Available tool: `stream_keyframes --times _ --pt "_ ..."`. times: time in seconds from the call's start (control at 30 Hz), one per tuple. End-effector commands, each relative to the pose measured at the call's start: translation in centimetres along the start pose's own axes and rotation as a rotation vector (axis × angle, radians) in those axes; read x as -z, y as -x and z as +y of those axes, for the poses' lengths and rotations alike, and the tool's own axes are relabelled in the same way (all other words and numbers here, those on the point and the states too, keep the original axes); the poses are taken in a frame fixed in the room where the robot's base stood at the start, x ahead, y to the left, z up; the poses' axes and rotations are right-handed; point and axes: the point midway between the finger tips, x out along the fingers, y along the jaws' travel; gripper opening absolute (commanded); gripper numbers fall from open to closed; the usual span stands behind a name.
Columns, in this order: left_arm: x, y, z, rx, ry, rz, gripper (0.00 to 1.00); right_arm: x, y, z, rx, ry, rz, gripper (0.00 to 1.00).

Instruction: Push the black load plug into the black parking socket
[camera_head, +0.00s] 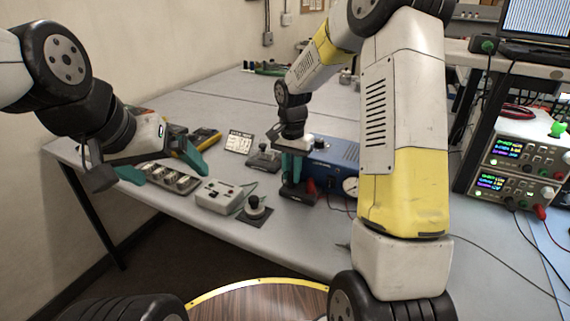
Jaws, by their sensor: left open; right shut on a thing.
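My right gripper (292,175) points down over the table. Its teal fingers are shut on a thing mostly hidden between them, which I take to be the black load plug. Directly below is a dark block (298,193) with a red plug (311,186) at its right side. The black parking socket appears to be there, but I cannot make out its opening. I cannot tell whether the held plug touches it or how deep it sits. My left gripper (171,175) is open and empty at the table's left end, its teal fingers wide apart.
A blue box with a gauge (338,166) stands right behind the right gripper. A white switch box (217,195), a black knob on a plate (254,207), a row of metal parts (174,178), a yellow multimeter (206,137) and a label card (239,142) are nearby. Power supplies (516,165) stand right.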

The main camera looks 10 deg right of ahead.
Motion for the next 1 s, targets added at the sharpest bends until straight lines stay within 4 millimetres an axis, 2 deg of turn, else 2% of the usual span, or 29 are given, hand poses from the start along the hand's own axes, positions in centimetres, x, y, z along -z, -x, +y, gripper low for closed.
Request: stream_keyframes --times 0.77,0.8,0.9,1.0 --pt "0.00 0.00 0.00 0.000 0.000 0.000 1.00 -0.03 -0.37 0.02 0.000 0.001 -0.001 0.00" --pt "0.00 0.00 0.00 0.000 0.000 0.000 1.00 -0.03 -0.38 0.01 0.000 0.001 0.000 0.24" --pt "0.00 0.00 0.00 0.000 0.000 0.000 1.00 -0.02 -0.37 0.02 0.000 0.001 0.000 0.43" --pt "0.00 0.00 0.00 0.000 0.000 0.000 1.00 -0.02 -0.36 0.01 0.000 0.001 0.000 0.45"
